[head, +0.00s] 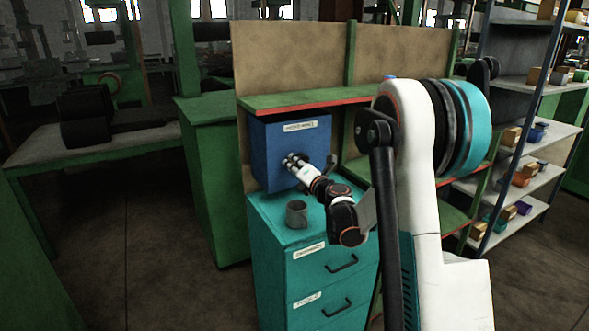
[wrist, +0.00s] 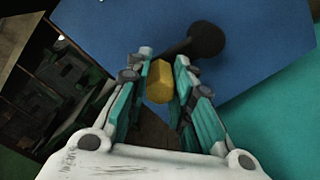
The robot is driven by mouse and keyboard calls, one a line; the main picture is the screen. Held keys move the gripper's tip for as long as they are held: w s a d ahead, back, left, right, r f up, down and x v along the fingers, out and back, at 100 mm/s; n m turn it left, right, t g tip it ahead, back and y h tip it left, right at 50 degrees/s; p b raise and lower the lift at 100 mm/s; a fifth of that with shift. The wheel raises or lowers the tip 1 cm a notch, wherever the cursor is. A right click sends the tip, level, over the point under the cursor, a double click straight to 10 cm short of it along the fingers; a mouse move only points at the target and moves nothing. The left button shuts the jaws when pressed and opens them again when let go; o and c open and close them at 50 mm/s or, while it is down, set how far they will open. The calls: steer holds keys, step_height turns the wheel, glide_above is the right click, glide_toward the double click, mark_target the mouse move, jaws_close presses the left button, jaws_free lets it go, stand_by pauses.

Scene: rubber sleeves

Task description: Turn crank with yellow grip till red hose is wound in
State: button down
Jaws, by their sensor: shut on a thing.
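A blue box (head: 275,150) with a pale label stands on a teal drawer cabinet. My gripper (head: 293,161) is at its front face in the head view. In the wrist view my gripper (wrist: 164,62) has its two fingers on either side of the yellow grip (wrist: 159,82) and is shut on it. A dark crank part (wrist: 203,42) shows beyond the grip, in front of the blue face (wrist: 265,50). My gripper and wrist hide the crank in the head view. I cannot make out the red hose in either view.
A green shelf with a red edge (head: 310,100) lies just above the blue box. Shelves (head: 520,140) with small boxes stand at right. Open floor (head: 150,240) lies at left.

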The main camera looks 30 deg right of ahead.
steer(key=shift+d+r+m, duration=0.15)
steer(key=shift+r+m, duration=0.45)
steer(key=shift+m, duration=0.5)
steer(key=c, duration=1.4)
jaws_free()
steer(key=shift+o, duration=0.2)
steer(key=s, duration=1.2)
steer(key=shift+d, duration=0.25)
